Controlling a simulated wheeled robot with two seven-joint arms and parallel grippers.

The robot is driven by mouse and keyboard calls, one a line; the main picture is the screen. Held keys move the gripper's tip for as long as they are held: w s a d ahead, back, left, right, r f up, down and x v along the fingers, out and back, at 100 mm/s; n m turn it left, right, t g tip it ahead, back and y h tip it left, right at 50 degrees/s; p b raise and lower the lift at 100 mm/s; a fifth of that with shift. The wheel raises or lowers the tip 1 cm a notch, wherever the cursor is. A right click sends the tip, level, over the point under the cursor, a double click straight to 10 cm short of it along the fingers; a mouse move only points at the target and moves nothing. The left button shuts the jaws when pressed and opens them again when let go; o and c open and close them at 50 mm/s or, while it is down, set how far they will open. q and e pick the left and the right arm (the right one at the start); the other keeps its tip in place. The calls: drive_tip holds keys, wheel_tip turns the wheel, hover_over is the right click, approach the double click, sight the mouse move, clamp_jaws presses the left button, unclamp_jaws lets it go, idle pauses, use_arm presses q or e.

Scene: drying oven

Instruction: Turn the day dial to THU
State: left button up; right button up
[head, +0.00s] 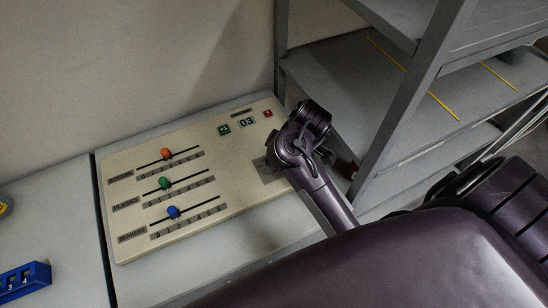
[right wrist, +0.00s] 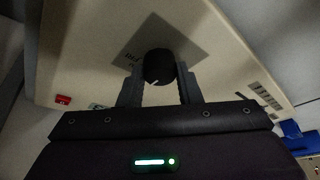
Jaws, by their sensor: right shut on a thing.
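The day dial (right wrist: 158,64) is a round black knob with a white pointer mark, on a grey square plate (right wrist: 186,38) in the right wrist view. In the head view the grey plate (head: 268,172) shows at the right end of the beige panel (head: 130,245), while my right gripper (head: 272,158) and wrist hide the knob. My left gripper is in neither view.
The panel carries sliders with orange (head: 166,154), green (head: 164,183) and blue (head: 173,211) knobs, a display (head: 247,121) reading 03, a green button (head: 223,129) and a red button (head: 268,113). A grey shelf rack (head: 385,110) stands close on the right. A blue block (head: 24,280) lies at lower left.

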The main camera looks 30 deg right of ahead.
drive_tip(key=shift+m, duration=0.3)
drive_tip(key=shift+a+r+m+t+h+p, duration=0.1)
drive_tip(key=shift+m+t+h+p, duration=0.3)
drive_tip(key=shift+m, duration=0.5)
drive_tip(key=shift+m+h+p, duration=0.5)
drive_tip(key=shift+m+p, duration=0.7)
drive_tip(key=shift+m, duration=0.5)
drive_tip(key=o, duration=1)
drive_tip(key=p+v, duration=0.2)
drive_tip(key=v, duration=0.5)
drive_tip(key=shift+s+r+p, duration=0.3)
drive_tip(key=shift+p, duration=0.05)
